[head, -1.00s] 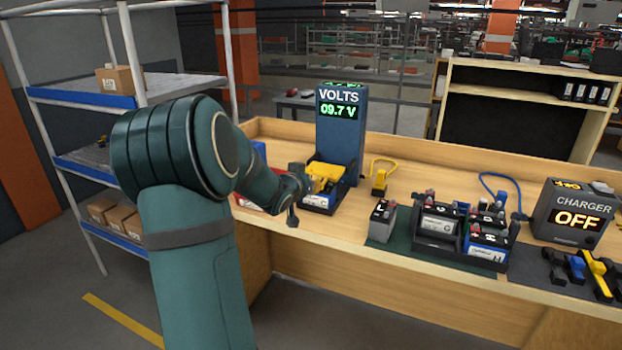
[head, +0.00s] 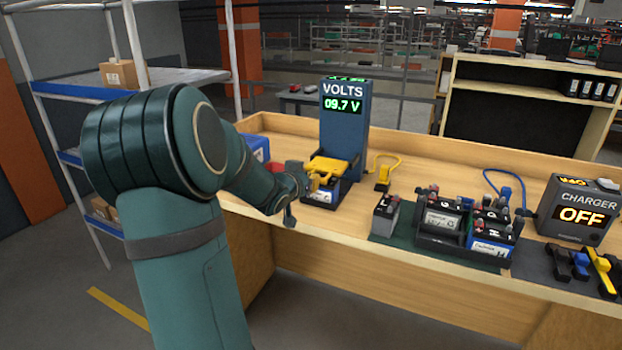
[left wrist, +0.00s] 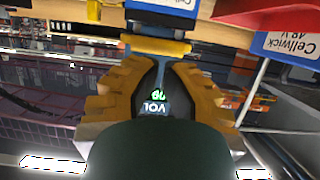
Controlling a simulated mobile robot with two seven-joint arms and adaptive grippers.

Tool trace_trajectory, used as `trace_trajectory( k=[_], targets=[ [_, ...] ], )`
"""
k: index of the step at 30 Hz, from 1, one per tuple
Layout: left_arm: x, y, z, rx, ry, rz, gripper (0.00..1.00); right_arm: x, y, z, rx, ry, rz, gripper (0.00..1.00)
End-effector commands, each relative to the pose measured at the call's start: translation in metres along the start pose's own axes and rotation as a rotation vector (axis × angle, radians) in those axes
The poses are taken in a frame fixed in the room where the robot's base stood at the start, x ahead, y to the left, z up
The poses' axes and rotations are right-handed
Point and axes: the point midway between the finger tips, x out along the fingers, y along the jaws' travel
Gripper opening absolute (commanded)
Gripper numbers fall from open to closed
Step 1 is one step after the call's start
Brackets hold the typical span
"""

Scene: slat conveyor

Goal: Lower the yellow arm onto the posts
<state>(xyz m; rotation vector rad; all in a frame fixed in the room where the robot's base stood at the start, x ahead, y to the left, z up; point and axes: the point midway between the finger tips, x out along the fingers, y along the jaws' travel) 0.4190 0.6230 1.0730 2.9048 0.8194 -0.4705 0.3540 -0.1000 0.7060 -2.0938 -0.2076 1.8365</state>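The yellow arm (head: 330,164) lies across the front of the blue tester (head: 344,125), whose screen reads VOLTS 09.7 V. Beneath it is a dark battery with a white and blue label (head: 320,195). I cannot tell whether the arm touches the posts. My left gripper (head: 304,182) is close in front and to the left of the yellow arm. In the left wrist view its two tan fingers (left wrist: 159,72) are apart with nothing between them, and the yellow arm (left wrist: 155,45) shows as a bar just beyond the fingertips. My right gripper is not in view.
A yellow-cabled plug (head: 383,178), a grey battery (head: 385,215) and a black tray of batteries (head: 430,242) stand to the right. The charger (head: 575,208) reads OFF. A red bin (left wrist: 265,10) and a blue-labelled box (left wrist: 287,48) lie close by the gripper. A shelf rack (head: 80,92) stands left.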

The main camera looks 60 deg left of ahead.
Motion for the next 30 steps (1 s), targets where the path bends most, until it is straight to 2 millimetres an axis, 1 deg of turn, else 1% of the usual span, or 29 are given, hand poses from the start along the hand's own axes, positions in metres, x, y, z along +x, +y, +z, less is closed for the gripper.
trace_trajectory(
  k=[1, 6, 9, 12, 18, 30],
  targets=[
    [-0.012, 0.000, -0.002, -0.001, 0.003, -0.002, 0.00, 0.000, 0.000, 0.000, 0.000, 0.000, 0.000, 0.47],
    [-0.046, 0.000, -0.002, 0.000, 0.004, -0.001, 0.00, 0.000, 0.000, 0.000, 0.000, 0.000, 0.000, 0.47],
    [-0.062, 0.000, -0.001, 0.001, 0.002, -0.001, 0.00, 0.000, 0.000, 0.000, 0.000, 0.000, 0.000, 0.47],
    [-0.075, 0.000, -0.001, 0.001, 0.003, -0.001, 0.00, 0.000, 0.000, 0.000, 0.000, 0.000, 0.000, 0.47],
    [-0.087, 0.000, 0.000, 0.001, 0.001, 0.000, 0.00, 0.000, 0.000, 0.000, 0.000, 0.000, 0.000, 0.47],
    [-0.088, 0.000, 0.000, 0.000, 0.000, 0.000, 0.00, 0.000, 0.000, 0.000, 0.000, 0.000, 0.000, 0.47]
  ],
)
